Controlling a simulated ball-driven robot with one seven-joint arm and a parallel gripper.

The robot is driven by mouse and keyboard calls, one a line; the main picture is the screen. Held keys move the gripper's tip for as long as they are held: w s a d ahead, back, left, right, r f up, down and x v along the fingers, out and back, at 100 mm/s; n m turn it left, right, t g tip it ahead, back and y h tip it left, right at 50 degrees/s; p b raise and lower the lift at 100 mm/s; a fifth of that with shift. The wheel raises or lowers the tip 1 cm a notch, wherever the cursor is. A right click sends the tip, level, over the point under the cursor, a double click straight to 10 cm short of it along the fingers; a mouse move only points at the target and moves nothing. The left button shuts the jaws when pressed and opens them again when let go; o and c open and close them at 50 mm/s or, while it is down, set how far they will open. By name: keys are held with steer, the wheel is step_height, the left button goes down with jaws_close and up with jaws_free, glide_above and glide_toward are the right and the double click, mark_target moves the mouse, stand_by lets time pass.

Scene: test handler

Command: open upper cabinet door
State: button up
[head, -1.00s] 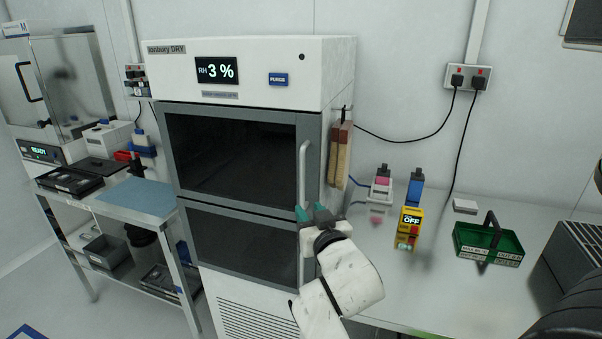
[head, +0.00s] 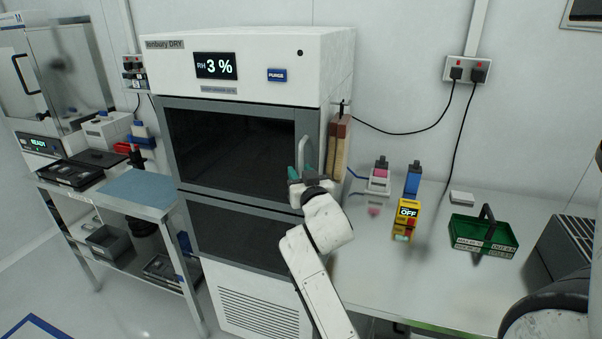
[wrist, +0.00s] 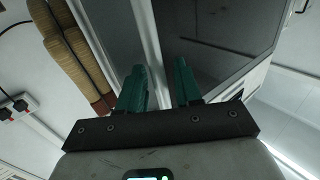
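The upper cabinet door (head: 235,145) is a dark window in a grey frame and is shut. Its pale vertical handle (head: 303,150) is at the door's right side. My gripper (head: 308,172) is at the handle's lower part, with the two green fingers apart to either side of it in the picture. In the wrist view, the fingers (wrist: 160,68) are open, and a pale bar that looks like the handle (wrist: 148,30) runs between them. I cannot tell whether they touch it. The lower door (head: 240,237) is shut below.

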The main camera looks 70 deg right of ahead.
steer(key=shift+c, duration=0.4)
jaws_close()
